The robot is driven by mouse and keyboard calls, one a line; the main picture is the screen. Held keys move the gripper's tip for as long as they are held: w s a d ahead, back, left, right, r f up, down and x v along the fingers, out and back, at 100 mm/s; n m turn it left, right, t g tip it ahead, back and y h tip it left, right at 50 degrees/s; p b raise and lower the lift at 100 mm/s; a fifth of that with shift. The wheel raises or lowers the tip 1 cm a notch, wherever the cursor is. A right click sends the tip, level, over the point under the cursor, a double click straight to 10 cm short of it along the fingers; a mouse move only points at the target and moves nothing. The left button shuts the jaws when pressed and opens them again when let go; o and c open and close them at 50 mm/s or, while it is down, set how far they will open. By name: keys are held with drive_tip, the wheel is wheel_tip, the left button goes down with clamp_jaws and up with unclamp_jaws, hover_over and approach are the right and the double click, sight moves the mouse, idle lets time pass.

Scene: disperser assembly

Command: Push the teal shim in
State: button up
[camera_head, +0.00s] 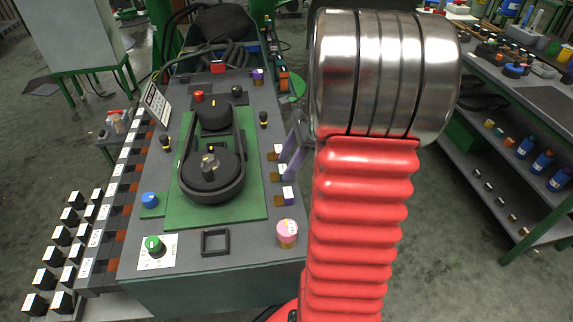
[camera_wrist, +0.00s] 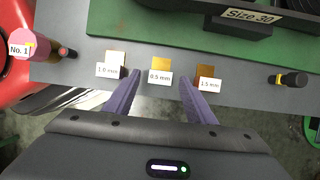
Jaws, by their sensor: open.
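In the head view my gripper (camera_head: 291,144) is at the bench's right edge, partly hidden by my arm.
A green plate (camera_head: 230,207) carries a belt and two pulleys. A pink No. 1 cylinder (camera_head: 287,231) stands at the front right corner. A black-and-yellow knob (camera_wrist: 290,80) is right of the tabs. A black square frame (camera_head: 215,242) lies near the front.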

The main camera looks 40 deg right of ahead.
drive_tip(key=shift+x, duration=0.75)
drive_tip(key=shift+c, duration=0.3)
clamp_jaws()
